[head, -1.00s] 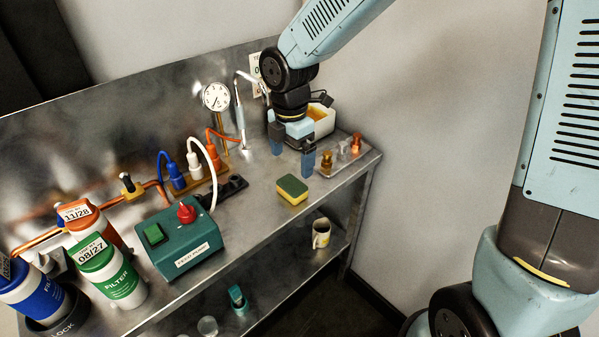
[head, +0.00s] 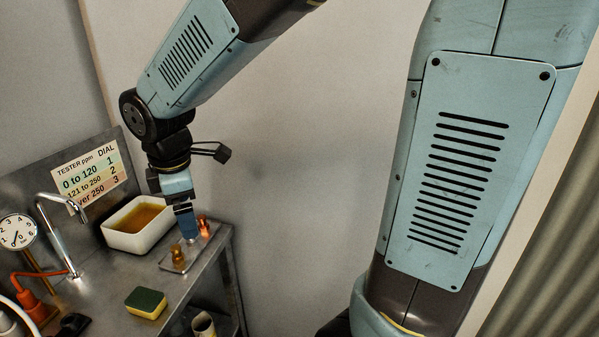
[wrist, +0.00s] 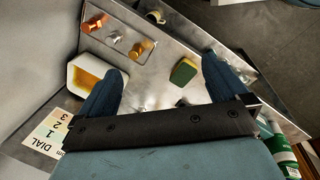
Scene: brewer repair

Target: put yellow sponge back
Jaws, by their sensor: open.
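The yellow sponge (head: 146,303) with a dark green top lies flat on the steel bench near its front edge. It also shows in the wrist view (wrist: 184,72), between and beyond my fingers. My gripper (head: 187,222) hangs above the right end of the bench in the head view, to the right of the sponge and higher. In the wrist view my gripper (wrist: 160,85) has its two blue fingers wide apart with nothing between them. The sponge is apart from the fingers.
A white tub (head: 137,227) of amber liquid stands at the back. A plate with brass and copper fittings (head: 178,258) lies right of the sponge. A faucet (head: 62,240), a dial gauge (head: 18,232) and an orange plug (head: 33,305) are at left. A cup (head: 204,325) is below the bench.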

